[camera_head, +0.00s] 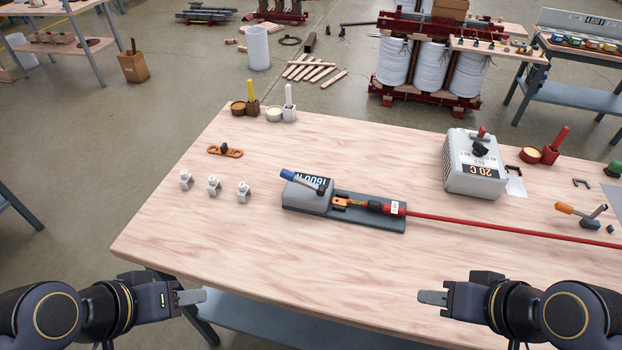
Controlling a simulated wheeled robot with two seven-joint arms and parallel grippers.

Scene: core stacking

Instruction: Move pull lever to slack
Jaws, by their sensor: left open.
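The pull device (309,200) is a grey block on a dark base plate (388,223) near the middle of the table. Its label reads 1600 N. Its lever (298,178) has a blue grip and leans up to the left. An orange clevis and a red-black fitting (384,207) join the block to a red cable (480,222) that runs right. My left gripper (203,296) is open and empty at the table's front left edge, well short of the lever. My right gripper (421,297) is empty at the front edge; its jaw gap cannot be made out.
Several small grey fittings (214,187) and an orange link (226,151) lie left of the device. A grey box marked 20 C (472,165) stands at the back right. Pots with brushes (276,113) stand at the back edge. The table front (300,270) is clear.

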